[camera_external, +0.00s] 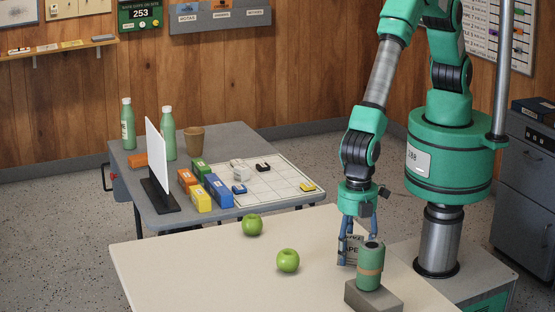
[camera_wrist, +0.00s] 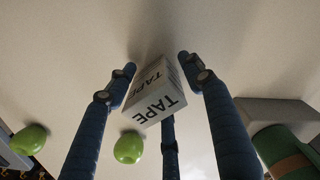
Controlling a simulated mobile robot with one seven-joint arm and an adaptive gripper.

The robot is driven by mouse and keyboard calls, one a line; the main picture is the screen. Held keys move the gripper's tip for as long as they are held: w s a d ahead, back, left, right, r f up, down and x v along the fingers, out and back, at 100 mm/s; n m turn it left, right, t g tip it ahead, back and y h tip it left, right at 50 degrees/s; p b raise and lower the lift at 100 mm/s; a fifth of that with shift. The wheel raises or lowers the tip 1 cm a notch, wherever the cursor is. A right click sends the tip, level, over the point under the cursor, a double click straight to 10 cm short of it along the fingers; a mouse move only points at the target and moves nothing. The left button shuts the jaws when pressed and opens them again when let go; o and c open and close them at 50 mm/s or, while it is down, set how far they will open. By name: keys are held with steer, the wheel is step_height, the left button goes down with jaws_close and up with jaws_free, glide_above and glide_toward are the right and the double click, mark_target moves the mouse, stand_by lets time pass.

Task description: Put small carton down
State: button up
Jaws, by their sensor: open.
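The small carton (camera_external: 352,252), white-grey with TAPE printed on it, is at the right part of the cream table (camera_external: 200,265), partly hidden by my fingers and a green cylinder. In the wrist view the carton (camera_wrist: 153,94) lies between my spread blue fingers, with gaps at its left and right sides. My gripper (camera_external: 356,240) points down and is open around the carton; it also shows in the wrist view (camera_wrist: 156,72). The carton appears to rest on the table, though its underside is hidden.
A green cylinder with a tan band (camera_external: 370,268) stands on a grey block (camera_external: 373,297) close to my gripper. Two green apples (camera_external: 288,260) (camera_external: 252,225) lie to the left. The table's left part is clear. A grey table (camera_external: 160,212) behind holds bottles and coloured boxes.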

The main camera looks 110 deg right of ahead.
step_height(320, 180, up, 12)
steer(key=p, duration=0.2)
steer(key=shift+r+p, duration=0.15)
steer(key=shift+p, duration=0.15)
stand_by(0.7)
